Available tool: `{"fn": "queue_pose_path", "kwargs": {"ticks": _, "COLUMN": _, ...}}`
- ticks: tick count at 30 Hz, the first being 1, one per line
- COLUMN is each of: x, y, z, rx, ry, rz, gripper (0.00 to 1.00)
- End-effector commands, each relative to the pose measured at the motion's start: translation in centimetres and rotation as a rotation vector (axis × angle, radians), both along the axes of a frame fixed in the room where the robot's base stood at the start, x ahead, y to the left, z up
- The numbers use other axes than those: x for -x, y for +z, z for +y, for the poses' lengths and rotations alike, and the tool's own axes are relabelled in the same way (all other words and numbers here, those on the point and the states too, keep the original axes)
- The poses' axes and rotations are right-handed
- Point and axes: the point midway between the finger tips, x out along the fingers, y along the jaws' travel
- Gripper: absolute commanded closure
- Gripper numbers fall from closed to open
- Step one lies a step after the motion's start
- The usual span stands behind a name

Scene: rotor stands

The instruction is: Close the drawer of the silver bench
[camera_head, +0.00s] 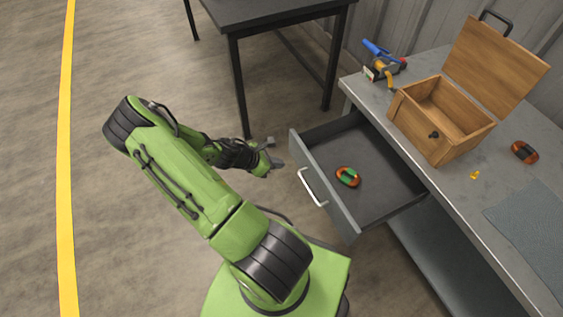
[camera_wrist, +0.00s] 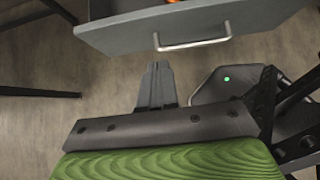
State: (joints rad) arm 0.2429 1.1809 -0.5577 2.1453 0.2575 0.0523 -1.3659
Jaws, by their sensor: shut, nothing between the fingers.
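The silver bench (camera_head: 462,188) stands at the right in the head view. Its grey drawer (camera_head: 325,195) is pulled well out toward the left, with a silver bar handle (camera_head: 312,187) on its front. An orange and green oval object (camera_head: 347,177) lies inside it. My gripper (camera_head: 273,157) is shut and empty, to the left of the drawer front near its far end, apart from it. In the wrist view the drawer front (camera_wrist: 190,30) and handle (camera_wrist: 192,43) are at the top, beyond my gripper (camera_wrist: 158,72).
On the bench are an open wooden box (camera_head: 440,125) with its lid up, a blue-handled tool (camera_head: 382,62), a dark orange oval object (camera_head: 524,152), a small yellow piece (camera_head: 475,175) and a grey mat (camera_head: 535,225). A dark table (camera_head: 265,12) stands behind. Floor at the left is clear.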

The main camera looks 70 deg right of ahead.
Motion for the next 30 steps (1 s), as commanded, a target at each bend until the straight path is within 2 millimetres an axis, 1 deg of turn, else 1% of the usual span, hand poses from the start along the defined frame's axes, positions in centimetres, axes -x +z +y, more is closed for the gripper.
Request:
{"fn": "queue_pose_path", "kwargs": {"ticks": 1, "x": 0.7, "y": -1.0, "z": -0.5, "rx": -0.002, "ry": -0.005, "rz": 0.003, "gripper": 1.0}}
{"fn": "queue_pose_path", "kwargs": {"ticks": 3, "x": 1.4, "y": -2.2, "z": -1.3, "rx": -0.002, "ry": -0.006, "rz": 0.003, "gripper": 1.0}}
{"fn": "queue_pose_path", "kwargs": {"ticks": 11, "x": 4.0, "y": -6.3, "z": -4.3, "rx": -0.001, "ry": -0.005, "rz": 0.002, "gripper": 1.0}}
{"fn": "queue_pose_path", "kwargs": {"ticks": 15, "x": 5.6, "y": -6.1, "z": -6.2, "rx": 0.0, "ry": -0.006, "rz": -0.003, "gripper": 1.0}}
{"fn": "queue_pose_path", "kwargs": {"ticks": 18, "x": 6.2, "y": -6.0, "z": -7.0, "rx": -0.001, "ry": -0.005, "rz": -0.004, "gripper": 1.0}}
{"fn": "queue_pose_path", "kwargs": {"ticks": 22, "x": 6.5, "y": -6.0, "z": -7.3, "rx": -0.002, "ry": -0.004, "rz": -0.003, "gripper": 1.0}}
{"fn": "queue_pose_path", "kwargs": {"ticks": 30, "x": 6.6, "y": -5.9, "z": -7.3, "rx": -0.002, "ry": -0.004, "rz": -0.003, "gripper": 1.0}}
